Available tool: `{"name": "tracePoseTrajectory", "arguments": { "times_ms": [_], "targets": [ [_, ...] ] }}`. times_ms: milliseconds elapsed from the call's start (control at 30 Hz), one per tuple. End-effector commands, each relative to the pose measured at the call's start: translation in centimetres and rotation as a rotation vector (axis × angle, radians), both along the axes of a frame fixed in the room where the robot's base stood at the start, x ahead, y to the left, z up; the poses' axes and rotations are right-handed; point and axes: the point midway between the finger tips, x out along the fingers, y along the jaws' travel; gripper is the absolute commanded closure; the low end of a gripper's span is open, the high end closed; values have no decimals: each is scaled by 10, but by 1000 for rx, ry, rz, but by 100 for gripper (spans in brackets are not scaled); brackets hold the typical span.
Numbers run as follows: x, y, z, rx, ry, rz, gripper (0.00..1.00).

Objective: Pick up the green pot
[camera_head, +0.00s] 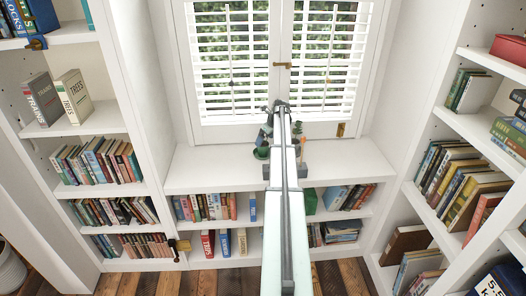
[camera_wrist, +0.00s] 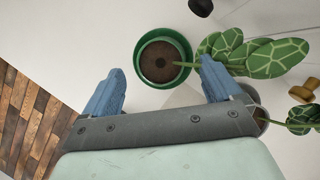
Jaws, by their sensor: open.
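The green pot (camera_wrist: 140,62) is round with dark brown soil, and a plant with pale-veined green leaves (camera_wrist: 265,58) leans out of it to the right in the wrist view. My gripper (camera_wrist: 162,66) is open and empty, its two blue fingers apart. In that view the pot lies just beyond and between the fingertips; I cannot tell whether they touch it. In the head view a green pot (camera_head: 262,153) stands on the white ledge (camera_head: 205,165), left of my arm. My arm hides part of this area, and the gripper is hard to make out there.
A dark object (camera_wrist: 201,6) and a brown item (camera_wrist: 309,88) lie near the pot. In the head view, small brown items (camera_head: 302,150) stand right of my arm. The shuttered window (camera_head: 230,60) rises behind, and bookshelves (camera_head: 100,165) flank both sides. The ledge's left and right ends are clear.

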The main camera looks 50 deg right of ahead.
Motion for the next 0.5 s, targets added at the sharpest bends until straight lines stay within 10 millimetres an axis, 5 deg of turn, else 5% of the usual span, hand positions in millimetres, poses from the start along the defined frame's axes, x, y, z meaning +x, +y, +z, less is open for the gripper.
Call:
{"name": "tracePoseTrajectory", "arguments": {
  "times_ms": [500],
  "targets": [
    [16,0,-48,-1,0,1,8]
  ]
}}
